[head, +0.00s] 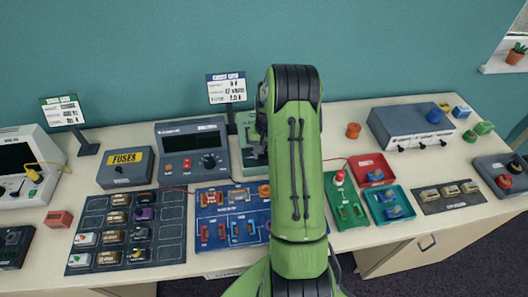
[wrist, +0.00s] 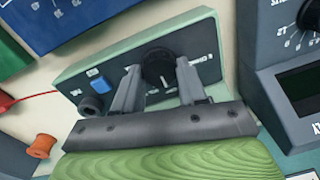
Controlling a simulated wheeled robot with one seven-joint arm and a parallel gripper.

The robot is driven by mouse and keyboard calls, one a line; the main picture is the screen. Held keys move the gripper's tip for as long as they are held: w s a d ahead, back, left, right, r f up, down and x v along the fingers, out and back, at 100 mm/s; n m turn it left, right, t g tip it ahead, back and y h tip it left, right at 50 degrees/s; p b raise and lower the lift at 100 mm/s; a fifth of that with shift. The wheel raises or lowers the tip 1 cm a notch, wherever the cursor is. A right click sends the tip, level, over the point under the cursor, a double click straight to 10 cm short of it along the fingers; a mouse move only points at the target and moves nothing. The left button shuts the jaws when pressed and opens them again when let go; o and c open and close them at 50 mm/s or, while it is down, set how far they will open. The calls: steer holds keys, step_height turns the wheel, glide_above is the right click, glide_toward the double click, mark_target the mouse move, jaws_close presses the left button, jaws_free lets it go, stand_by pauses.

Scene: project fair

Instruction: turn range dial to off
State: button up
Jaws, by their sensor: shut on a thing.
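In the wrist view my gripper (wrist: 157,70) has its two fingers on either side of a round black dial (wrist: 158,58) with a pale pointer mark, and is shut on it. The dial sits on the face of a pale green box (wrist: 205,45), which also carries a blue button (wrist: 97,84) and a black round fitting (wrist: 90,106). The lettering beside the dial is too blurred to read. In the head view the green box (head: 247,150) is mostly hidden behind my arm, and so are the gripper and the dial.
A dark grey meter (head: 190,139) with its own black knob (head: 209,161) stands close beside the green box; it also shows in the wrist view (wrist: 262,65). A blue board (head: 205,212) lies in front. An orange spool (head: 353,130) stands to the right.

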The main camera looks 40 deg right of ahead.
steer(key=o, duration=1.1)
steer(key=shift+c, duration=0.2)
step_height(320, 180, up, 16)
steer(key=p, duration=0.1)
steer(key=shift+s+d, duration=0.3)
steer(key=shift+f, duration=0.1)
